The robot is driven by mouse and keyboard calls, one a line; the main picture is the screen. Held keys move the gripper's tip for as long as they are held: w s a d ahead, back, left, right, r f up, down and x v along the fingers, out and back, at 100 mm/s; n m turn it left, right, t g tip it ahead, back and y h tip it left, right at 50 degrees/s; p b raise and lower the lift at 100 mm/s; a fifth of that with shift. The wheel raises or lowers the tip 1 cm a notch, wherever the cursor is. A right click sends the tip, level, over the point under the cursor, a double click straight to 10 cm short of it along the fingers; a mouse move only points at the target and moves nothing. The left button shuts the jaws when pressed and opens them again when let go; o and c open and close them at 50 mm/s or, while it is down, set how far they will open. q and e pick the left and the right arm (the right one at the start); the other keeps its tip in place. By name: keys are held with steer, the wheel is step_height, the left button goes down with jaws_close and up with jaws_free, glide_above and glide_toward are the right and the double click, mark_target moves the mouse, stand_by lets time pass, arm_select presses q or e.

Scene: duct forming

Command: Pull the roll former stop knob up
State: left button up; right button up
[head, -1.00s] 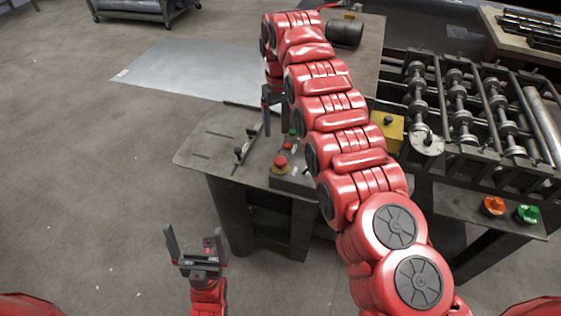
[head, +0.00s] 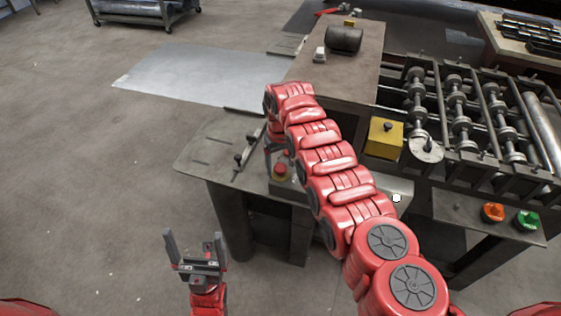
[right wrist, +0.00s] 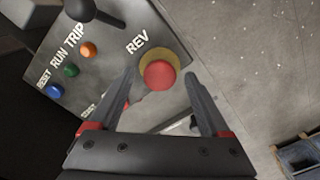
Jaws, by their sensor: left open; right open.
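The red mushroom-shaped stop knob (right wrist: 159,75) sits on a yellow ring on a grey control panel (right wrist: 115,62). In the head view the knob (head: 280,169) shows beside my right forearm. My right gripper (right wrist: 159,84) is open above the panel. In the right wrist view its fingers appear on either side of the knob; whether they touch it or how deep they reach I cannot tell. In the head view that gripper is mostly hidden by its arm. My left gripper (head: 194,242) is open and empty, low at the front left, away from the bench.
The panel also has blue (right wrist: 55,92), green (right wrist: 72,70) and orange (right wrist: 88,49) buttons and a black-knobbed lever (right wrist: 80,10). Roller shafts (head: 455,100) and a yellow box (head: 384,138) stand right of my arm. Orange (head: 493,212) and green (head: 527,220) knobs are further right.

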steer(key=shift+c, duration=0.2)
steer(key=shift+w, duration=0.1)
steer(key=shift+c, duration=1.3)
jaws_close()
steer(key=shift+r+b, duration=0.5)
steer(key=shift+b, duration=0.05)
steer(key=shift+w+r, duration=0.1)
steer(key=shift+r, duration=0.05)
